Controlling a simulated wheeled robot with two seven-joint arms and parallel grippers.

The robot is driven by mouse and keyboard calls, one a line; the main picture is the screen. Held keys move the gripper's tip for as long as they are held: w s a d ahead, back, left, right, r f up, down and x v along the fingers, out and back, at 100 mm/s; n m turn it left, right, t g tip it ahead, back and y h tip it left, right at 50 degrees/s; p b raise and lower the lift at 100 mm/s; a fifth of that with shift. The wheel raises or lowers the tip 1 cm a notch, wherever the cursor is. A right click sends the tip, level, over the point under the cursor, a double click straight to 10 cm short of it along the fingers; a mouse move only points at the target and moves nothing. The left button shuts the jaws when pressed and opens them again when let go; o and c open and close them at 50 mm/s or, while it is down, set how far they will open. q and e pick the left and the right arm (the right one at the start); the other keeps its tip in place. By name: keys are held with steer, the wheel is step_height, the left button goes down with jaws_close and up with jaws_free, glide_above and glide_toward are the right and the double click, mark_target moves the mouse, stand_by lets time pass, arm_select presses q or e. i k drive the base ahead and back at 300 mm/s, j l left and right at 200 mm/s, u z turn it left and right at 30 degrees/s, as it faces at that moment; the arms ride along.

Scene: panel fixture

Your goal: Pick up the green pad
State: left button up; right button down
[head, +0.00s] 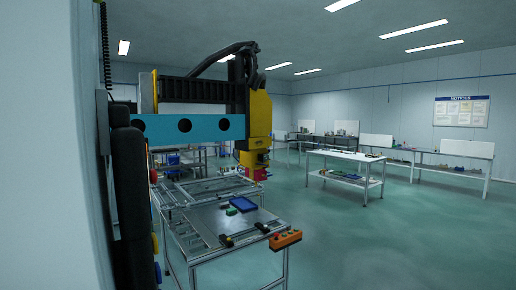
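A small green pad (231,211) lies on the grey top of the metal-framed fixture table (205,222), left of centre in the head view. It is close to the left front corner of a blue tray (243,204); I cannot tell whether they touch. The pad is small in the picture, so its detail is not clear. Neither of my grippers can be made out in this view.
A yellow and black machine with a blue beam (190,127) hangs over the fixture. An orange button box (285,240) sits at its front right corner. A pale wall fills the left edge. A white table (345,156) stands farther back. Green floor is clear at right.

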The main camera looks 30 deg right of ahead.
mark_target(233, 211)
steer(key=l+z, duration=0.9)
steer(key=i+l+z, duration=0.1)
steer(key=l+z, duration=0.15)
steer(key=z, duration=0.2)
steer(key=i+l+z, duration=0.3)
steer(key=i, duration=0.45)
steer(key=i+l+z, duration=0.15)
steer(key=i+l, duration=0.15)
steer(key=i+j, duration=0.1)
steer(key=i, duration=1.25)
steer(key=i+j+u, duration=0.1)
steer(key=i, duration=1.25)
steer(key=i+j+u, duration=0.15)
steer(key=i+u, duration=0.2)
steer(key=i, duration=0.2)
steer(key=i+u, duration=0.35)
steer(key=i, duration=0.2)
steer(key=i+l+u, duration=0.3)
steer(key=i, duration=0.25)
steer(key=i+l+u, duration=0.35)
steer(key=i, duration=0.2)
steer(key=i+j+u, duration=0.1)
steer(key=i+u, duration=0.25)
steer(key=i, duration=0.35)
steer(key=i+u, duration=0.35)
steer(key=i, duration=0.35)
